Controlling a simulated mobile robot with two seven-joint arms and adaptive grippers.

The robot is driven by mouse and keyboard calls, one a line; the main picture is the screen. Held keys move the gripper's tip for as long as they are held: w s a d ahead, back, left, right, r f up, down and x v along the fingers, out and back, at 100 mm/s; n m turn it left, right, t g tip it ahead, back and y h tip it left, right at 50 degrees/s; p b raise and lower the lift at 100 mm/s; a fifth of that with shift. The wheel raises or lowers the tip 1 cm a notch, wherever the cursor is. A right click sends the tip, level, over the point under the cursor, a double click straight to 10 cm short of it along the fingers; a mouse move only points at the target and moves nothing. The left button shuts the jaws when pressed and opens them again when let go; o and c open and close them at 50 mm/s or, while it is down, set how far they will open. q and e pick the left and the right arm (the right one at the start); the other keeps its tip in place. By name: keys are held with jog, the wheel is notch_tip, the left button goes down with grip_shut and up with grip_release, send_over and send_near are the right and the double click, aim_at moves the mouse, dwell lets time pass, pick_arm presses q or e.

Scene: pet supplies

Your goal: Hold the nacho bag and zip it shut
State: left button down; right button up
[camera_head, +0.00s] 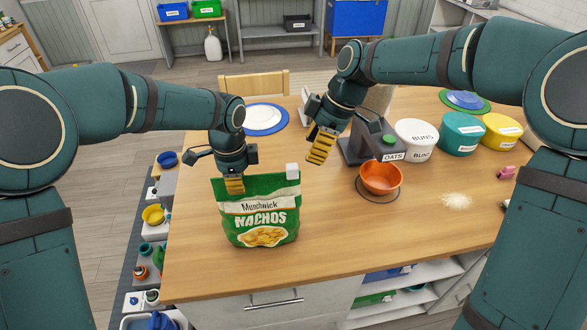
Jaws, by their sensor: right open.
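The green nacho bag (258,213) stands upright on the wooden table, its label facing me. A small white block, perhaps the zip slider (292,171), sits at the right end of its top edge. My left gripper (234,186) is at the top edge of the bag, left of its middle. Its fingers overlap the edge, and I cannot tell whether they are closed on it. My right gripper (319,150) is open and empty, above the table to the right of the bag and higher than the white block.
Pale crumbs (456,201) lie at the right. The table front (350,235) is clear.

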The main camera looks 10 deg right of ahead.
aim_at(296, 166)
notch_tip(296, 166, up, 4)
jog(key=n, duration=0.2)
jog(key=x, duration=1.1)
jog(key=shift+a+f, duration=0.1)
jog(key=shift+a, duration=0.25)
jog(key=shift+o, duration=0.2)
jog(key=shift+s, duration=0.1)
grip_shut()
